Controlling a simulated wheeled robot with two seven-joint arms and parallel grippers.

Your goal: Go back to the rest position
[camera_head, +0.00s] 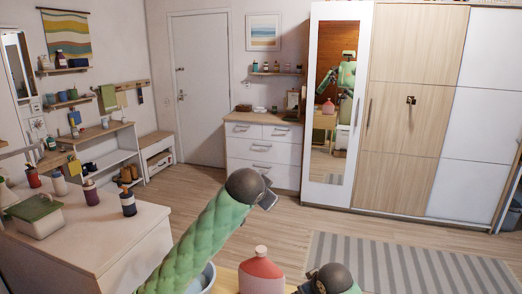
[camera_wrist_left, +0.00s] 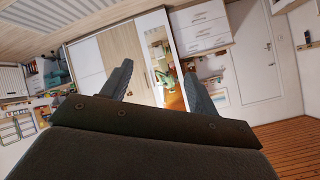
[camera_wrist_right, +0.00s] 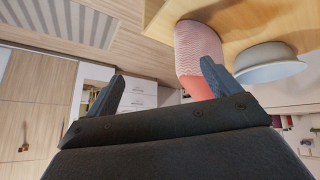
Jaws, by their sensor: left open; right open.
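My left gripper (camera_head: 269,198) is raised at the end of my green arm in the head view, in front of the white drawer chest. Its wrist view shows both fingers (camera_wrist_left: 158,88) spread, with nothing between them. My right gripper (camera_head: 312,286) is low at the bottom edge of the head view, partly cut off. Its wrist view shows the fingers (camera_wrist_right: 165,85) spread and empty. A red bottle (camera_head: 261,273) stands on a wooden table just left of it. In the right wrist view the bottle (camera_wrist_right: 199,50) appears behind one finger; I cannot tell whether they touch.
A grey bowl (camera_head: 208,276) is beside the bottle, partly hidden by my left arm; the right wrist view shows it (camera_wrist_right: 268,66) too. A white counter (camera_head: 100,235) with bottles and a green-lidded box (camera_head: 36,214) is at left. Floor beyond is clear, with a striped rug (camera_head: 400,262).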

